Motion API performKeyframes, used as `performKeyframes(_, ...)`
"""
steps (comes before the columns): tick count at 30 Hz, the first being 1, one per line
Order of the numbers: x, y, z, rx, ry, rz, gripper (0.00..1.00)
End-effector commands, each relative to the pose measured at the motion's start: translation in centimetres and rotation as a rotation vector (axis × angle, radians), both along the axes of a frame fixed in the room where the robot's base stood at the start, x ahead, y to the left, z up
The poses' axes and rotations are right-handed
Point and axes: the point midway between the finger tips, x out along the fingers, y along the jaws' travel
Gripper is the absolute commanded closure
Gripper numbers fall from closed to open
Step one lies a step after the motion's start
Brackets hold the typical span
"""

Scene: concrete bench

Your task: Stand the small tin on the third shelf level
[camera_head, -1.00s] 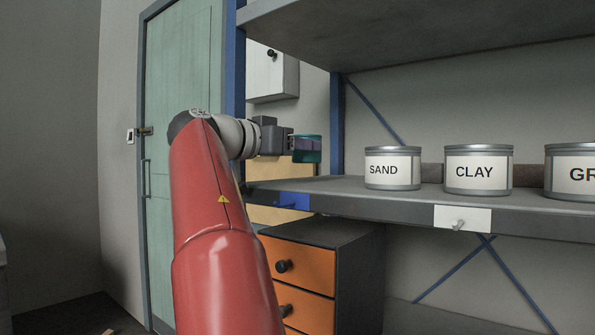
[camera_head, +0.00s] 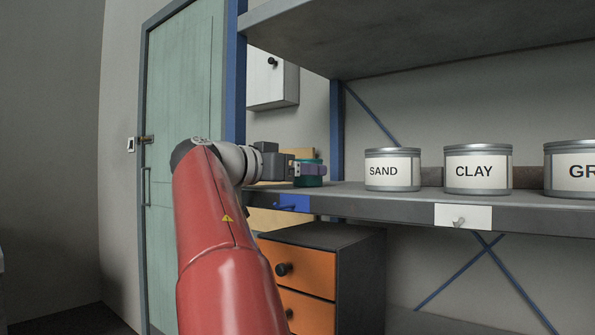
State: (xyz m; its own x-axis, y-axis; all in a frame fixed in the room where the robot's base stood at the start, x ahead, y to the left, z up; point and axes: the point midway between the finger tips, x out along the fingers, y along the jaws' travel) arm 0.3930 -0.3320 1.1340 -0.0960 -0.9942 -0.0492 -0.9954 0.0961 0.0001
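The small tin is teal (camera_head: 309,182) and upright at the left end of the shelf board (camera_head: 345,195). Its base looks at or very near the board's top; I cannot tell whether it touches. My gripper (camera_head: 314,170) reaches in from the left, level with the tin's upper half. The far finger is hidden, so I cannot see whether the fingers still press on the tin.
Tins labelled SAND (camera_head: 392,172), CLAY (camera_head: 477,172) and a partly cut-off GR (camera_head: 570,172) stand to the right. Bare shelf lies between my gripper and SAND. A blue post (camera_head: 336,130) rises behind; another shelf (camera_head: 400,45) is overhead. An orange-drawer cabinet (camera_head: 300,268) stands below.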

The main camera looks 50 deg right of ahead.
Motion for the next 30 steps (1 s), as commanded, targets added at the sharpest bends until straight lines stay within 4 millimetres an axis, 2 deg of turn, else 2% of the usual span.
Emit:
performKeyframes(9, 0.1, 0.4, 0.4, 0.0, 0.0, 0.002, 0.26)
performKeyframes(14, 0.4, 3.3, 0.3, 0.0, -0.001, 0.005, 0.26)
performKeyframes(21, 0.9, 8.5, 0.7, 0.0, 0.0, 0.005, 0.26)
performKeyframes(25, 1.1, 10.5, 0.8, 0.0, 0.001, 0.003, 0.26)
performKeyframes(30, 1.1, 11.8, 0.9, 0.0, 0.0, 0.0, 0.26)
